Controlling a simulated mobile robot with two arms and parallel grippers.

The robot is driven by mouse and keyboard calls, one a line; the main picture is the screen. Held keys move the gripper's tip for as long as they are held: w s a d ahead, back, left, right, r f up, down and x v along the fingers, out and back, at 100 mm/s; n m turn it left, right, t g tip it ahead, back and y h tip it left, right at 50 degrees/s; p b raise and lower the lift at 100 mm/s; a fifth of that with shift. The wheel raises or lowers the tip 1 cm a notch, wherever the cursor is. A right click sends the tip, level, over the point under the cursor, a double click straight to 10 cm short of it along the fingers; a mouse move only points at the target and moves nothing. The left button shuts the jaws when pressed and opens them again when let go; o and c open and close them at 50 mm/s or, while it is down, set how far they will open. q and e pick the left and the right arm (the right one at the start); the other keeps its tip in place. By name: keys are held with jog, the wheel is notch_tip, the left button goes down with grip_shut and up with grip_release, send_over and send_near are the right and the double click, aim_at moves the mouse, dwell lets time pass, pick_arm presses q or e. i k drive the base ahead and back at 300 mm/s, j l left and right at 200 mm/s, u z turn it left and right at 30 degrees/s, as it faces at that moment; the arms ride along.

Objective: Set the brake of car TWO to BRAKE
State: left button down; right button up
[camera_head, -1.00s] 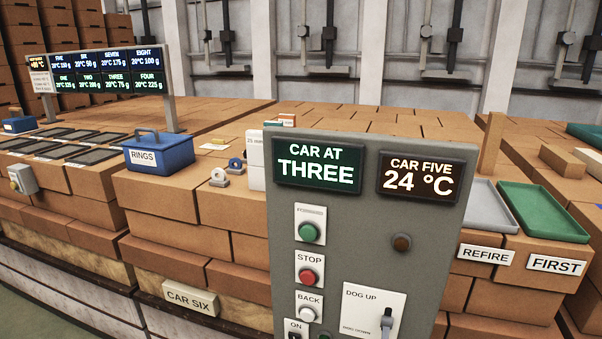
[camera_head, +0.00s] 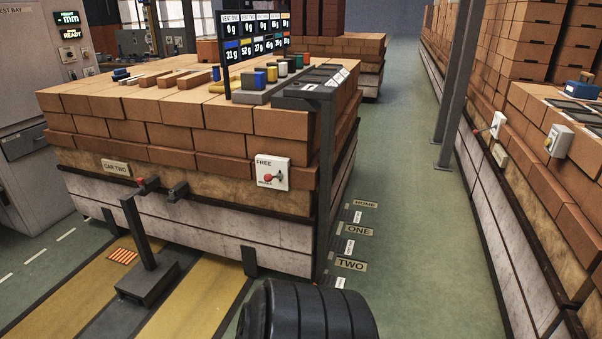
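Car TWO is a brick-loaded car whose label (camera_head: 116,167) reads CAR TWO. On its right end face is a white brake plate (camera_head: 279,166) marked FREE at the top, with smaller lettering at the bottom that I cannot read for certain. A lever with a red knob (camera_head: 268,178) sits on the lower half of this plate. The angle is too oblique to tell exactly which position the lever is in. A dark ribbed part of my own body shows at the bottom centre. Neither of my grippers is in view.
A floor post (camera_head: 137,232) with a red tip stands in front of the car on a yellow-striped track. Floor labels HOME, ONE and TWO (camera_head: 351,265) lie to the right of the car. A green aisle (camera_head: 405,200) is open between the car and the brick row on the right.

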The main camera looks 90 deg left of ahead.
aim_at(268, 178)
jog(key=u, duration=3)
jog(key=i+l+u, duration=0.65)
jog(key=i+l, duration=0.2)
jog(key=i+l+u, duration=0.35)
jog(key=l, duration=0.3)
